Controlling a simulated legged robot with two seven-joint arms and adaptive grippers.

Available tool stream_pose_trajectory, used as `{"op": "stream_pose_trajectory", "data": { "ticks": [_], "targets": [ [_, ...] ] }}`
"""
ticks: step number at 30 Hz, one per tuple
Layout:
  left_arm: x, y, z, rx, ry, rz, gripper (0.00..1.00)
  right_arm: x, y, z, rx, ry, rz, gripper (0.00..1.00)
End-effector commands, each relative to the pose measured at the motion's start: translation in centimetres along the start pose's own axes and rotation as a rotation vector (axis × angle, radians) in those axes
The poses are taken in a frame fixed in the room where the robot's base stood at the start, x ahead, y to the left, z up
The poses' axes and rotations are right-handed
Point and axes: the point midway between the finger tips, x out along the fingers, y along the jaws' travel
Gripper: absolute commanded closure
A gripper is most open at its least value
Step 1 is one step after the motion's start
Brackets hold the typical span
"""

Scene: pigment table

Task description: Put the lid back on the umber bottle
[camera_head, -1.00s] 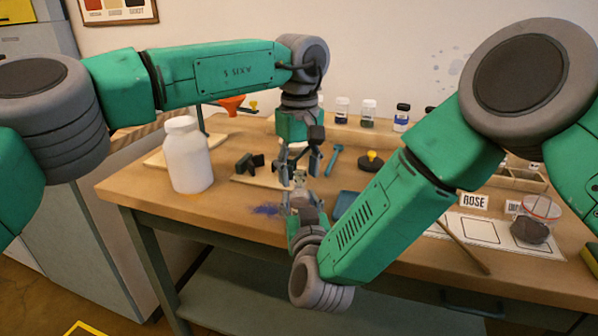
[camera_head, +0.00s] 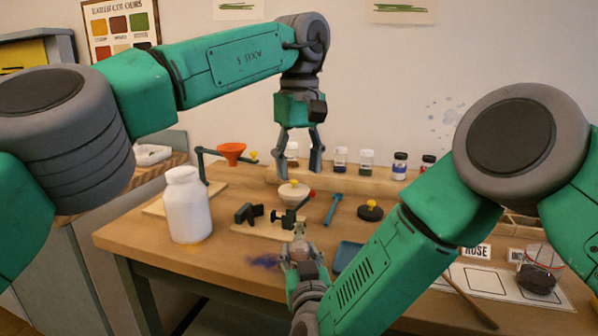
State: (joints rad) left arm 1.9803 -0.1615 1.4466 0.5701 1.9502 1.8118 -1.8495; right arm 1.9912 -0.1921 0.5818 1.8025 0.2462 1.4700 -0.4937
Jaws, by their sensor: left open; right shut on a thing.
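My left gripper (camera_head: 299,166) hangs pointing down, open and empty, above a pale bowl-shaped thing with a yellow knob (camera_head: 294,195). My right gripper (camera_head: 301,248) is low near the table's front and shut on a small pale, glassy thing (camera_head: 300,230), apparently a small bottle. Its label and contents are too small to read, so I cannot tell whether it is the umber one or whether a lid is on it. A dark disc with a yellow knob (camera_head: 370,212) lies on the table to the right.
Several small jars, including a blue-labelled one (camera_head: 399,166), stand along the back. A large white bottle (camera_head: 187,207) stands at the left.

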Motion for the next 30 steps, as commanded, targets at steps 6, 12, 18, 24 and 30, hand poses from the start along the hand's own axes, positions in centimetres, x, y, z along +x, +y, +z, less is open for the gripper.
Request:
{"op": "stream_pose_trajectory", "data": {
  "ticks": [6, 12, 18, 24, 30],
  "targets": [
    [0.0, 0.0, 0.0, 0.0, 0.0, 0.0, 0.54, 0.0, 0.0, 0.0, 0.0, 0.0, 0.0, 0.42],
    [0.0, 0.0, 0.0, 0.0, 0.0, 0.0, 0.54, 0.0, 0.0, 0.0, 0.0, 0.0, 0.0, 0.42],
    [0.0, 0.0, 0.0, 0.0, 0.0, 0.0, 0.54, -1.2, -0.1, 0.1, -0.001, -0.001, -0.002, 0.42],
    [0.0, 0.0, 0.0, 0.0, 0.0, 0.0, 0.54, -5.2, -0.1, 0.1, -0.002, -0.004, -0.004, 0.42],
    [0.1, 0.0, 0.0, 0.0, 0.0, 0.0, 0.54, -9.2, 0.0, 0.2, -0.001, -0.003, -0.003, 0.42]
  ]
}}
